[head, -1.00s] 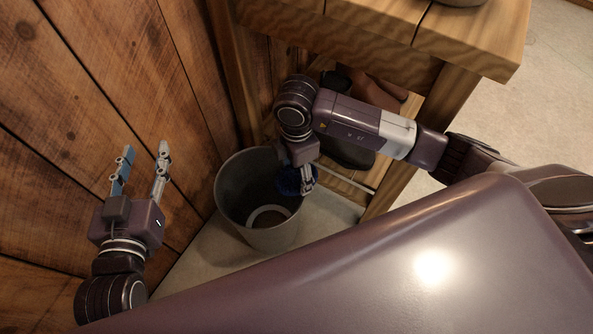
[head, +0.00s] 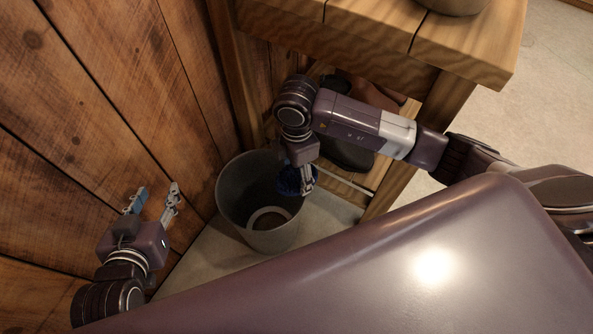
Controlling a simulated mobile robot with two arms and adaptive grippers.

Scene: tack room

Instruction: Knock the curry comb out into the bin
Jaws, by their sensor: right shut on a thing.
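The curry comb (head: 288,181) is a dark blue piece, partly hidden behind my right gripper. My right gripper (head: 307,188) is shut on it and holds it at the right side of the bin's mouth. The bin (head: 233,217) is a grey round bucket on the floor, with a pale ring visible at its bottom. My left gripper (head: 155,194) is open and empty, to the left of the bin and close to the wooden wall.
A wooden wall (head: 100,110) rises on the left. A wooden bench (head: 380,35) stands behind the bin, with a dark boot (head: 348,153) on its lower shelf. A pot base (head: 455,5) shows on the bench top. Pale floor lies around the bin.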

